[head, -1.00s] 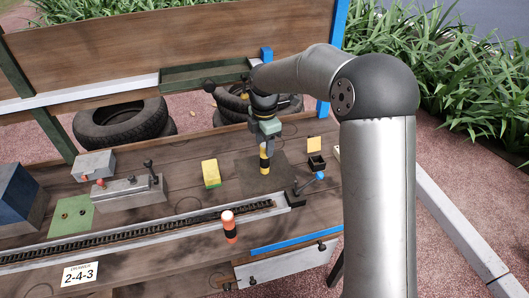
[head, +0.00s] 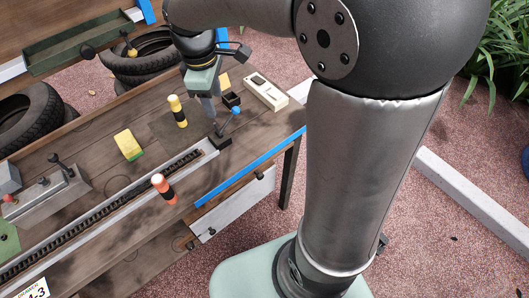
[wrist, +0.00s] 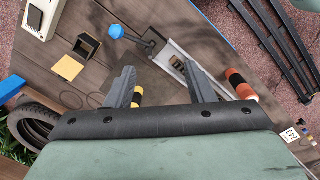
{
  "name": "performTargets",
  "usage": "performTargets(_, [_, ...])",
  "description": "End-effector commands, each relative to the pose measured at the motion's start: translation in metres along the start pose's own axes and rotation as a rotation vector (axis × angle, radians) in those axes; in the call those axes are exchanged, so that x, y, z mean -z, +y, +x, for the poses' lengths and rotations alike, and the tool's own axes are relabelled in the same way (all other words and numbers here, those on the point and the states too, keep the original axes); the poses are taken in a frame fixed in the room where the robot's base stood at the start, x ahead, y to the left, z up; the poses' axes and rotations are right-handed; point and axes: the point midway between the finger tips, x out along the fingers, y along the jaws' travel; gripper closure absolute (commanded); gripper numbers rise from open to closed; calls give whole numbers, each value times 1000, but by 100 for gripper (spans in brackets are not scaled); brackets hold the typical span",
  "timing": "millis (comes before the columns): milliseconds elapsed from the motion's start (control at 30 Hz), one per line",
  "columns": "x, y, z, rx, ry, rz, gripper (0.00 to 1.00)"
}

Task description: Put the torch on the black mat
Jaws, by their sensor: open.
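In the wrist view the banded cylinder (wrist: 137,97) shows partly behind one finger. My gripper (head: 213,112) is open and empty, pointing down just right of the cylinder, apart from it. In the wrist view my gripper (wrist: 160,72) has its two fingers spread. A similar orange-and-black cylinder (head: 163,187) stands upright in front of the rail; it also shows in the wrist view (wrist: 240,84).
A blue-knobbed lever (head: 235,113) stands close to my gripper at the rail's end. A small black open box (head: 231,99), a yellow square (head: 223,81) and a white device (head: 265,92) lie behind it. A yellow-green block (head: 128,145) lies left of the mat.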

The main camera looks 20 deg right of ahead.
Motion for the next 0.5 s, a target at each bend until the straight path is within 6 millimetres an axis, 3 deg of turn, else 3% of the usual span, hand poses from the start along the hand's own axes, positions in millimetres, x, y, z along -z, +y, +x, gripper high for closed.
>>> performTargets(33, [-32, -23, 2, -3, 4, 185, 51])
performTargets(100, [-66, -51, 11, 4, 15, 438, 51])
performTargets(200, [-101, -86, 26, 22, 33, 731, 51])
performTargets(333, [-126, -115, 41, 46, 48, 969, 51])
performTargets(500, [-134, -126, 47, 58, 52, 1061, 51])
